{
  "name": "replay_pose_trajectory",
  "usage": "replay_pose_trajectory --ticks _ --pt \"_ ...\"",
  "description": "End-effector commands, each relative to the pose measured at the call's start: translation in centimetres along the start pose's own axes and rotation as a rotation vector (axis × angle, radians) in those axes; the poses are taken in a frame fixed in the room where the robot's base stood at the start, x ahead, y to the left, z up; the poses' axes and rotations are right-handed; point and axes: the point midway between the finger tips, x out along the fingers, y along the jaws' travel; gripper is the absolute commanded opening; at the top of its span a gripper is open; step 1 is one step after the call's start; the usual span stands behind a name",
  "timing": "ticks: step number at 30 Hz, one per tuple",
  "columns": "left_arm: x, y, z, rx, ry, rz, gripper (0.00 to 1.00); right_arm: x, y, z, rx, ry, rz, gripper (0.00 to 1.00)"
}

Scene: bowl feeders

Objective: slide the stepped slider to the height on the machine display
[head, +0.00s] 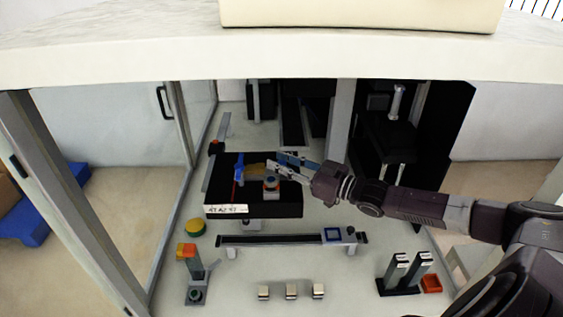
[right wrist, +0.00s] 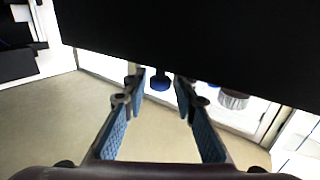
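A black block (head: 280,202) with a white label stands inside the machine, left of centre. On it are a blue upright part (head: 239,170), a tan piece (head: 256,169) and a grey and orange knob-like part (head: 271,184). I cannot tell for certain which is the stepped slider. My right gripper (head: 279,161) reaches in from the right over the block. In the right wrist view its blue-padded fingers (right wrist: 159,100) are apart, with a blue knob (right wrist: 160,80) between and beyond the tips.
A pale beam (head: 280,58) crosses above the opening. A glass door frame (head: 180,125) stands at left. In front are a long rail (head: 270,239), a yellow button (head: 195,228), small metal blocks (head: 291,291) and a black two-post stand (head: 398,290). Floor around the small blocks is clear.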

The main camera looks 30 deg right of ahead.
Motion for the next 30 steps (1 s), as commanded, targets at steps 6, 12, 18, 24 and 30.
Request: replay_pose_trajectory --ticks 6,12,18,24,30 --pt "0.0 0.0 1.0 0.0 -0.015 0.0 0.4 0.0 0.0 0.0 0.0 0.0 0.0 0.26" --pt "0.0 0.0 1.1 -0.001 -0.016 0.0 0.4 0.0 0.0 0.0 -0.001 0.0 0.0 0.05" --pt "0.0 -0.1 1.0 -0.001 -0.015 -0.001 0.4 0.0 0.0 0.0 -0.001 0.0 -0.001 0.0" --pt "0.0 -0.1 1.0 -0.001 -0.014 -0.001 0.4 0.2 -0.2 0.0 0.001 0.001 -0.001 0.0" --pt "-0.1 -0.1 0.8 -0.001 -0.013 -0.001 0.4 2.1 -1.4 -0.1 0.002 0.004 -0.002 0.0"
